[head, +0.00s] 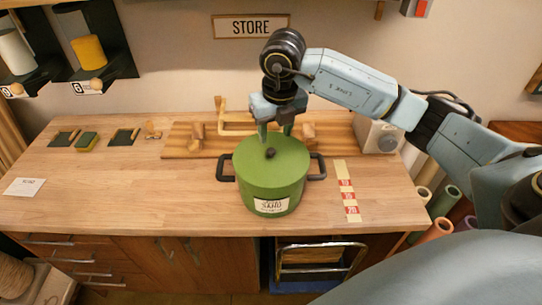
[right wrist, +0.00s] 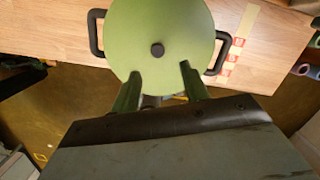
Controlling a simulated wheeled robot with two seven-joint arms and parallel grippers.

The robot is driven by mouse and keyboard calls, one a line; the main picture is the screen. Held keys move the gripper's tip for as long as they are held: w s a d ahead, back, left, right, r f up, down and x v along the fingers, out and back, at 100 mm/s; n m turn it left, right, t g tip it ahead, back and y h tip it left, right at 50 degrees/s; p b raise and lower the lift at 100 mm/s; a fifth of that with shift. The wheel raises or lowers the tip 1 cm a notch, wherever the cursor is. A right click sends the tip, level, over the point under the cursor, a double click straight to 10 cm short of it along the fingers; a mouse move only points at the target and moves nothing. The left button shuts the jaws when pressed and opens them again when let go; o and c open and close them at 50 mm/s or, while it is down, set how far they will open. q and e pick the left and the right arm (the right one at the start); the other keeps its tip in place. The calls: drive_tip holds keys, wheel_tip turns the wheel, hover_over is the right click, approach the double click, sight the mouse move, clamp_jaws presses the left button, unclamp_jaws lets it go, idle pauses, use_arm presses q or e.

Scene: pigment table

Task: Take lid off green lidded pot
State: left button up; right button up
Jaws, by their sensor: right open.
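The green lidded pot (head: 271,187) stands upright on the wooden table, with a label on its front and a dark handle on each side. Its green lid (head: 256,168) is on, with a small dark knob (head: 270,153) in the middle. In the right wrist view the lid (right wrist: 160,25) and knob (right wrist: 157,49) show from above. My right gripper (head: 276,130) is open and empty above the pot's back part, pointing down. In the right wrist view its fingertips (right wrist: 160,72) are apart, with the knob beyond them, not between them. My left gripper is not in view.
A wooden board with a rack (head: 238,127) lies behind the pot. A strip with red marks (head: 349,199) lies to its right, and a pale box (head: 377,134) stands at the back right. A white card (head: 24,187) lies at the left. The table's left middle is clear.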

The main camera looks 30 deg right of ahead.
sight(271, 150)
drive_tip(key=shift+w+f, duration=0.15)
drive_tip(key=shift+f, duration=0.6)
drive_tip(key=f, duration=0.2)
drive_tip(key=w+f+p, duration=0.1)
drive_tip(key=f, duration=0.1)
drive_tip(key=shift+w, duration=0.1)
drive_tip(key=shift+w+f+p, duration=0.1)
drive_tip(key=shift+f+p, duration=0.2)
drive_tip(key=shift+f, duration=0.25)
clamp_jaws()
